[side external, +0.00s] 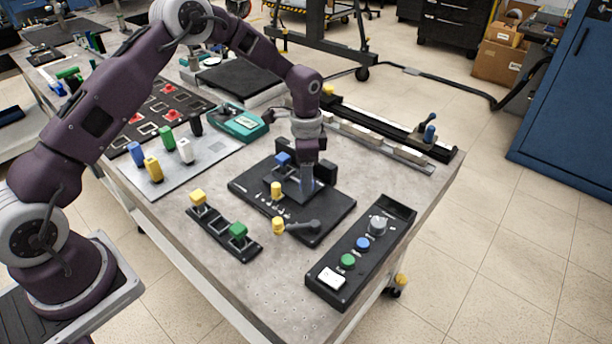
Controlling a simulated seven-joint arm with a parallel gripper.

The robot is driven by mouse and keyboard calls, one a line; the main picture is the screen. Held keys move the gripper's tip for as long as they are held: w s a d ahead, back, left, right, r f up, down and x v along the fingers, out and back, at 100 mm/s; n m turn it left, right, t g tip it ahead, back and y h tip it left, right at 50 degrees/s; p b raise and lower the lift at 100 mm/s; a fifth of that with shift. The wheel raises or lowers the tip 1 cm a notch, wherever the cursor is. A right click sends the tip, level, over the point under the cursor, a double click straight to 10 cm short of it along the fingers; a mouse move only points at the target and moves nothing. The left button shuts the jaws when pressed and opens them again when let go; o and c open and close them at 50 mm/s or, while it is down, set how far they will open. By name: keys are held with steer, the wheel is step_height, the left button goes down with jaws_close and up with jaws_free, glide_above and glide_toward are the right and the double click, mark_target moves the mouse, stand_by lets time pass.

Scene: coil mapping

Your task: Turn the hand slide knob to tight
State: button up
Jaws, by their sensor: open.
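My gripper (308,183) is over this plate, pointing down, open, right of the blue knob. A grey-blue upright part shows at the fingers; I cannot tell whether they touch it. A long black rail at the back right carries a blue-handled piece (430,132). No readable label shows which knob is the hand slide knob or where tight is.
A black control panel (325,289) with a silver dial, blue and green buttons and a white switch stands at the front right. A strip with yellow and green knobs (238,230) lies at the front left. A teal device (238,125) sits behind left. Bare tabletop lies between.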

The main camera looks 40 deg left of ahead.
step_height(320, 180, up, 7)
steer(key=shift+f, duration=0.1)
steer(key=s+r+n+t, duration=0.3)
steer(key=s+r+n, duration=0.2)
steer(key=s+r, duration=1.35)
steer(key=s+r+n+t, duration=0.1)
steer(key=s+n, duration=0.3)
steer(key=s, duration=1.1)
steer(key=shift+d+t, duration=0.2)
steer(key=shift+t, duration=0.6)
steer(key=shift+r, duration=0.15)
